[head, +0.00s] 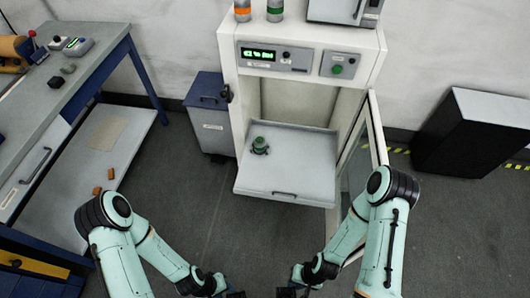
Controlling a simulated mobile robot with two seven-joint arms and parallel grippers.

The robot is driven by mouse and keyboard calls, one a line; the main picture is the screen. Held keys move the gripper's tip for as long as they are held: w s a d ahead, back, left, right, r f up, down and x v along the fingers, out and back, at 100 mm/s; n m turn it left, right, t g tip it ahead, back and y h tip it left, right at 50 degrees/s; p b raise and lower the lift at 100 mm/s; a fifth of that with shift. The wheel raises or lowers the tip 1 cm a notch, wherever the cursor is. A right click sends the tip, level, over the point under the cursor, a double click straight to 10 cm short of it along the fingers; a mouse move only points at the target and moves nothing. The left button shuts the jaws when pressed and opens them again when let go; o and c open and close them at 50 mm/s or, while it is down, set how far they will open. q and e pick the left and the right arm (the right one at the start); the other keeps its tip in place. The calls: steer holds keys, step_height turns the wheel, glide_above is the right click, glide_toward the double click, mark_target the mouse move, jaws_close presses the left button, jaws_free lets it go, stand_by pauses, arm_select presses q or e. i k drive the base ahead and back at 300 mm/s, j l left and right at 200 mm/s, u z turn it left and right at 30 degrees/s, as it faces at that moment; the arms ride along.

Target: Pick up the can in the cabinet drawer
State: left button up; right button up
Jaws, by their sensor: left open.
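A small green can (260,142) with a dark lower part stands near the left back of a pulled-out light grey drawer (290,174) in the white cabinet (243,92). Nothing touches the can. My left gripper (235,294) is at the bottom edge of the head view, open, well in front of and below the drawer. My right gripper (287,293) is just right of it, also at the bottom edge. Both grippers are partly cut off by the frame, and the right fingers are too small and dark to read.
A glass door (358,168) stands open on the cabinet's right side, close to my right arm. A blue-grey bin (210,112) stands left of the cabinet. A workbench (45,105) is at left, a black box (475,132) at right. Floor before the drawer is clear.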

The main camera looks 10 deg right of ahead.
mark_target(259, 141)
steer(key=i+j, duration=0.4)
steer(key=j, duration=0.15)
steer(key=i+j, duration=0.45)
steer(key=j, duration=0.15)
steer(key=i+j, duration=0.4)
steer(key=j, duration=0.15)
steer(key=i+j+z, duration=0.2)
steer(key=z, duration=0.3)
steer(key=i+j+z, duration=0.15)
steer(key=j+z, duration=0.2)
steer(key=z, duration=0.15)
steer(key=i+z, duration=0.3)
steer(key=i+l, duration=0.05)
steer(key=i, duration=0.05)
